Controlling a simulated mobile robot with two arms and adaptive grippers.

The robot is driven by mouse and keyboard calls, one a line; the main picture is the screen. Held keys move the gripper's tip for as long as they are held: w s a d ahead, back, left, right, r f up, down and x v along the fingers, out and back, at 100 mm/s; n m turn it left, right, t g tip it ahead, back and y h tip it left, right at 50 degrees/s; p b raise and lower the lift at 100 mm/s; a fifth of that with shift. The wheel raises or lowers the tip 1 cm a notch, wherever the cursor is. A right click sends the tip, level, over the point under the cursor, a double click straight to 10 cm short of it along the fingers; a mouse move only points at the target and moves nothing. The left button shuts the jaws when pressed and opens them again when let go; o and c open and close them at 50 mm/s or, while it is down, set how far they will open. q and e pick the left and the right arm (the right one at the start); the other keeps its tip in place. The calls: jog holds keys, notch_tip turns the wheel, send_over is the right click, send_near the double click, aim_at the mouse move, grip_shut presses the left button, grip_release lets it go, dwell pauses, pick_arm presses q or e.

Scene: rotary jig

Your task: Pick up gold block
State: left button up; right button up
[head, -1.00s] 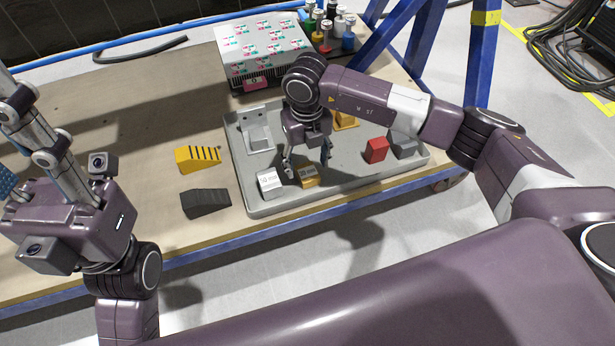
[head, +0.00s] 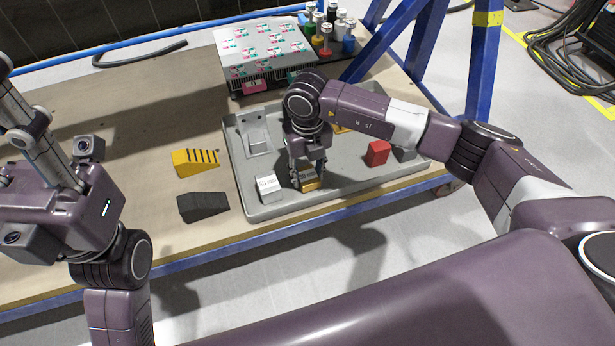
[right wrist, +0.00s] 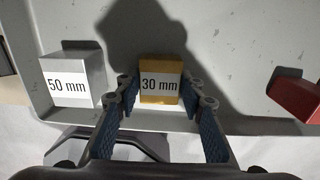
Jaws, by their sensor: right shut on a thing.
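The gold block (head: 309,180) stands in the grey tray (head: 285,204) near its front edge. In the right wrist view the gold block (right wrist: 162,68) carries a white "30 mm" label. My right gripper (head: 307,174) is shut on the gold block, with one finger on each side of it. In the right wrist view the fingers of my right gripper (right wrist: 162,100) flank the block. I cannot tell whether the block is clear of the tray floor. My left gripper is not clearly seen; only my left arm and wrist show at the left.
A silver "50 mm" block (head: 268,189) stands just left of the gold block. A red block (head: 377,153) is to the right. A grey bracket (head: 254,135) sits at the tray's back left.

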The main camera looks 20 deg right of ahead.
grip_shut()
jog(key=shift+r, duration=0.1)
